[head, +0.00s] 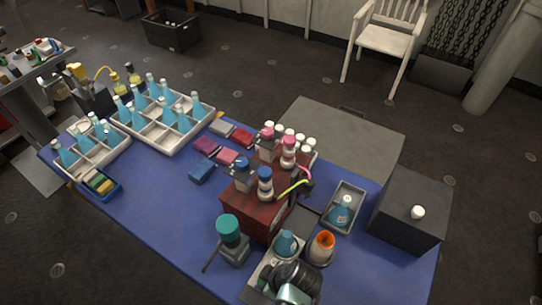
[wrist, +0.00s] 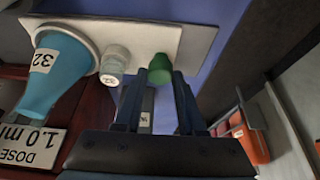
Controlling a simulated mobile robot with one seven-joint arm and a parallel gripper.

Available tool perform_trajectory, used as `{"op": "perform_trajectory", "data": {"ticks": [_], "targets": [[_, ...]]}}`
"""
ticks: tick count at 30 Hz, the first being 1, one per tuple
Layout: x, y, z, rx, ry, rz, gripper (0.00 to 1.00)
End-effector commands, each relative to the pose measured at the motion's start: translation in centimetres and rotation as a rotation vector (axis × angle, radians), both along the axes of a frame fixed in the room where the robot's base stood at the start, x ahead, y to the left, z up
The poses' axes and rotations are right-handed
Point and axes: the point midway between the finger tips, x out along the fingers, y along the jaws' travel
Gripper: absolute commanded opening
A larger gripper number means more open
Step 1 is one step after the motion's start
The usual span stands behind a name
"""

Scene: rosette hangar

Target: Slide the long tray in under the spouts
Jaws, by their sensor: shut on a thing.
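The long tray is a pale strip in the wrist view (wrist: 200,42), with a blue flask marked 32 (wrist: 62,75), a white-capped vial (wrist: 115,62) and a green-capped piece (wrist: 160,68) on it. In the head view it shows in part at the front (head: 262,270), the flask (head: 287,243) at its far end. In the head view my wrist covers the tray's near part. The dark red dispenser (head: 250,205) stands just beyond, with yellow and pink tubes (head: 292,188) at its right side.
A teal-capped bottle (head: 229,232) stands left of the tray and an orange-rimmed cup (head: 321,247) close on its right. A grey bin with a flask (head: 355,205) and a dark box (head: 405,220) stand further right. The table's left middle (head: 150,195) is clear.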

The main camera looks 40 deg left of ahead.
Motion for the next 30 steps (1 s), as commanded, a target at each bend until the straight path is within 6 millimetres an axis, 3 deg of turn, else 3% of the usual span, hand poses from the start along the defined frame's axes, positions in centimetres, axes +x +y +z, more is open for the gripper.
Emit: {"op": "perform_trajectory", "data": {"ticks": [30], "targets": [[5.0, 1.2, -0.2, 0.000, -0.001, 0.001, 0.03]]}}
